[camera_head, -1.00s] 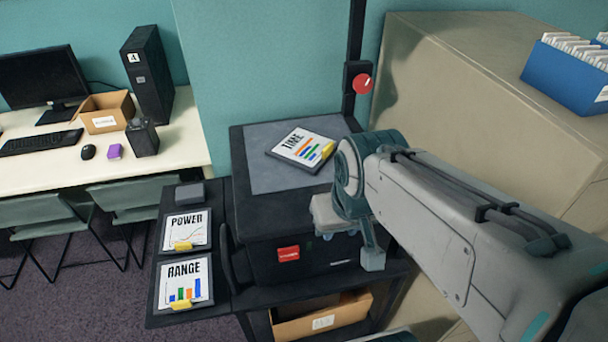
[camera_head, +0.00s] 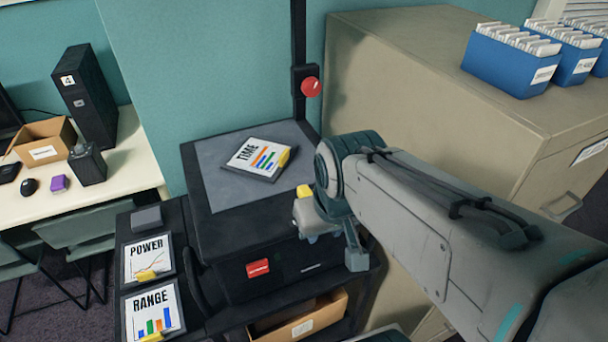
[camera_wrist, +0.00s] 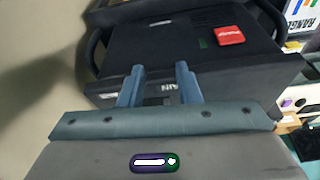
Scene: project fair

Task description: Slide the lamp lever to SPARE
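A black cabinet unit (camera_head: 245,230) stands below the post, with a red label (camera_head: 258,268) on its front. In the wrist view the unit (camera_wrist: 190,38) fills the upper middle, and the red label (camera_wrist: 230,35) sits right of my fingers. My gripper (camera_wrist: 160,72) is open, its two blue-grey fingers apart in front of the unit's face. Pale lettering that seems to read MAIN upside down shows between them. No lever is clearly visible, nor a SPARE mark. In the head view my gripper (camera_head: 313,236) is at the unit's front right, mostly hidden by my wrist. A small yellow piece (camera_head: 304,190) shows just above it.
A TIME board (camera_head: 258,157) lies on the unit's grey top. POWER (camera_head: 148,257) and RANGE (camera_head: 150,310) boards lie at the left. A red knob (camera_head: 310,87) is on the post. A beige cabinet (camera_head: 430,95) stands close on the right. An open cardboard box (camera_head: 300,322) sits below.

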